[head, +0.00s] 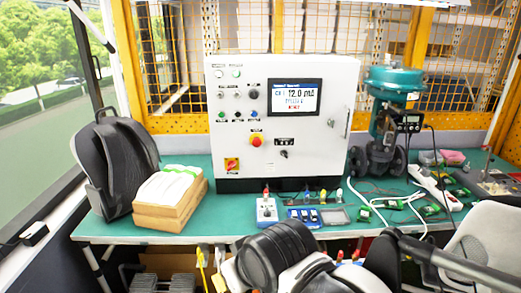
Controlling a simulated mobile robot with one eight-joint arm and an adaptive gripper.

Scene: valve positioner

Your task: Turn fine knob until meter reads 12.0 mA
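The meter (295,97) is a screen on the front of a white control cabinet (222,140). It appears to read 12.0 mA, with smaller text too blurred to read. A black knob (253,94) sits to the left of the screen, and a black knob or switch (284,154) sits below it. Labels are too small to tell which is the fine knob. Small knobs and lamps also fill the upper left of the panel. Dark rounded parts of my arm show at the bottom middle, apart from the panel in the picture. I cannot make out my gripper or its fingertips.
The cabinet stands on a green bench (185,222). A teal valve actuator (392,85) stands right. Small devices, circuit boards and cables lie along the front and right.

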